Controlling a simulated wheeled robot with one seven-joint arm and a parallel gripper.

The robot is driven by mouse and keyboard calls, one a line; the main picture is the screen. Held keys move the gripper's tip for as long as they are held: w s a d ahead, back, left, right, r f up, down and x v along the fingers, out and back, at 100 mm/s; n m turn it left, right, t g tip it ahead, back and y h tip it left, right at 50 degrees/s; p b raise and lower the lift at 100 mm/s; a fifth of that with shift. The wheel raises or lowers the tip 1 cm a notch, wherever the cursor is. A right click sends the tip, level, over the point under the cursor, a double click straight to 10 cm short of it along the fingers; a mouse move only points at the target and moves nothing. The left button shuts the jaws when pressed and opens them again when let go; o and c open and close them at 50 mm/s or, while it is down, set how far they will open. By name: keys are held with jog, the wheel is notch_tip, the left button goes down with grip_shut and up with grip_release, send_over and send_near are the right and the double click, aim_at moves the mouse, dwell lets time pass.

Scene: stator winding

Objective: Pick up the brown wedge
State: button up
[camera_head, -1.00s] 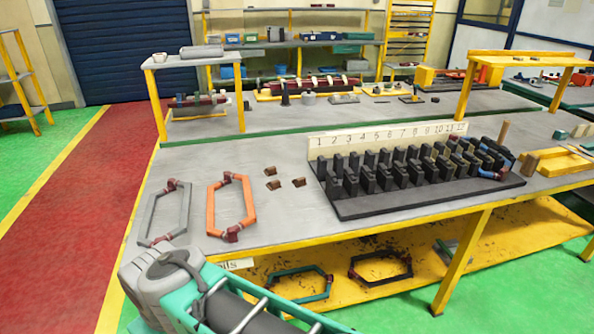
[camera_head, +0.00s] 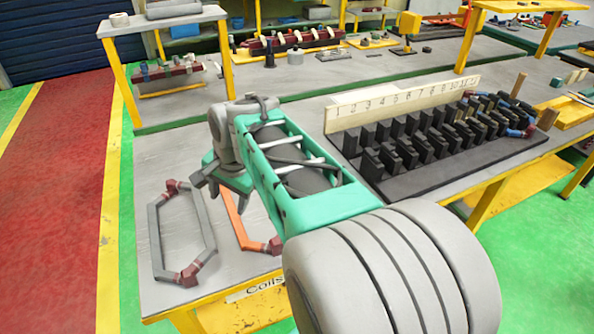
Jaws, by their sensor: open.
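My gripper (camera_head: 222,184) is open, fingers pointing down, above the left part of the grey table (camera_head: 155,160). It is just above the far end of the orange coil frame (camera_head: 236,222), and I see nothing between its fingers. No brown wedge shows now; my arm covers the patch of table right of the orange coil. A second earlier, several small brown wedges lay there. I cannot tell how far the gripper is from them.
A grey coil frame (camera_head: 156,238) with dark red ends lies left of the orange one. A black rack base (camera_head: 450,180) with several upright black blocks stands on the right, before a numbered board (camera_head: 400,103). A yellow-legged shelf (camera_head: 170,20) stands behind.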

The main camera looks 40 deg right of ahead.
jog(key=w+d+f+m+b, duration=0.1)
jog(key=w+d+f+m, duration=0.1)
jog(key=d+m, duration=1.05)
jog(key=w+d+f+m+b, duration=0.1)
jog(key=w+d+m, duration=0.1)
jog(key=d+m, duration=1.05)
jog(key=w+d+f+n, duration=0.1)
jog(key=f, duration=0.1)
jog(key=d+f+n, duration=0.1)
jog(key=f, duration=0.1)
jog(key=w+d+f+t+b, duration=0.1)
jog(key=f, duration=0.1)
jog(key=shift+w+f+n, duration=0.3)
jog(key=shift+f+n, duration=0.05)
jog(key=shift+n, duration=0.05)
jog(key=shift+c, duration=0.5)
grip_shut()
